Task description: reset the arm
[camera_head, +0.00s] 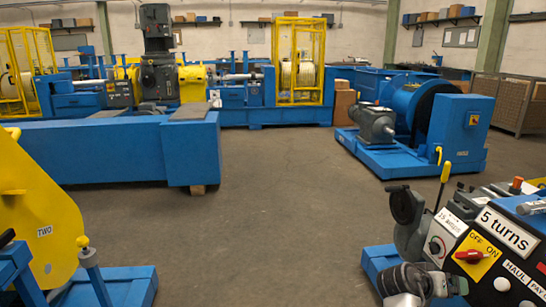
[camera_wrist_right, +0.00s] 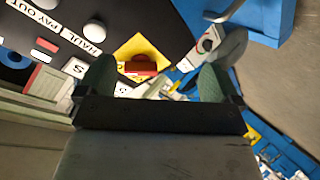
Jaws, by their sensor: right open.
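My right gripper (camera_wrist_right: 158,78) is open in the right wrist view, its two green-padded fingers apart with nothing held between them. Past the fingers is a dark control panel, with a red switch handle (camera_wrist_right: 142,67) on a yellow plate showing in the gap. I cannot tell whether the fingers touch anything there. In the head view the same red switch (camera_head: 471,256) sits on the panel (camera_head: 505,255) at lower right. My left gripper is not in view.
A grey hand-wheel-like part (camera_head: 407,208) and a yellow-topped lever (camera_head: 444,180) stand beside the panel. A yellow plate marked TWO (camera_head: 40,215) and a yellow-knobbed lever (camera_head: 90,265) are at lower left. A long blue beam (camera_head: 110,152) lies beyond. The middle floor (camera_head: 270,215) is clear.

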